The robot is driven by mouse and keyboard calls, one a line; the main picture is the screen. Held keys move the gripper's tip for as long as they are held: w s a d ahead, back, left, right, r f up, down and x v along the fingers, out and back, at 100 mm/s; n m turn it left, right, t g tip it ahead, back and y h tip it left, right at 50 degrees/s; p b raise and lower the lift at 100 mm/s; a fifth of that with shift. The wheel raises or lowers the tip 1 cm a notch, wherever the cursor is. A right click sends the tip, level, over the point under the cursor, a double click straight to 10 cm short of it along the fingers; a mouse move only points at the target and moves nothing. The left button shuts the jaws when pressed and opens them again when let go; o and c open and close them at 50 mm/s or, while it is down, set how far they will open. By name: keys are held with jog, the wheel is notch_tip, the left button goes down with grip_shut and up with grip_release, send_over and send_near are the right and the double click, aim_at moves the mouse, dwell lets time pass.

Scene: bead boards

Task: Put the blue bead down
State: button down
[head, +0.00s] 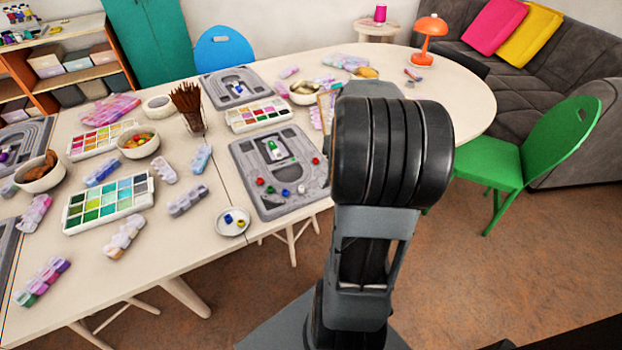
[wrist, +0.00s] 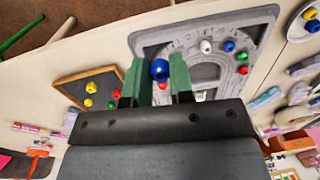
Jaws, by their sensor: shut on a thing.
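The blue bead (wrist: 160,70) shows in the wrist view between the two green fingers of my gripper (wrist: 159,78), which is shut on it. Behind and below it is the grey bead board (wrist: 152,42). I cannot tell whether the bead touches the board. A red bead (wrist: 163,85) shows just under it in the picture. In the head view my arm hides the gripper and the held bead. The near grey board (head: 252,195) lies at the table's front edge, left of my arm.
White (wrist: 206,46), blue (wrist: 229,46), green (wrist: 243,56) and red (wrist: 243,70) beads sit along the board. A brown-framed tray (wrist: 68,80) with several beads lies beside it. A white saucer (head: 233,231) holds beads. A brush cup (head: 194,122) and paint sets crowd the table.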

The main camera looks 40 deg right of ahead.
jog(key=w+a+f, duration=0.1)
jog(key=w+f, duration=0.1)
jog(key=w, duration=0.2)
send_over(313, 184)
jog(key=f, duration=0.5)
jog(key=shift+s+d+f+b, duration=0.15)
jog(key=shift+s+b, duration=0.15)
jog(key=shift+s, duration=0.05)
jog(key=shift+w+f, duration=0.15)
jog(key=shift+f, duration=0.75)
jog(key=shift+w+f, duration=0.15)
jog(key=shift+f, duration=0.75)
jog(key=shift+f+b, duration=0.1)
jog(key=shift+b, duration=0.2)
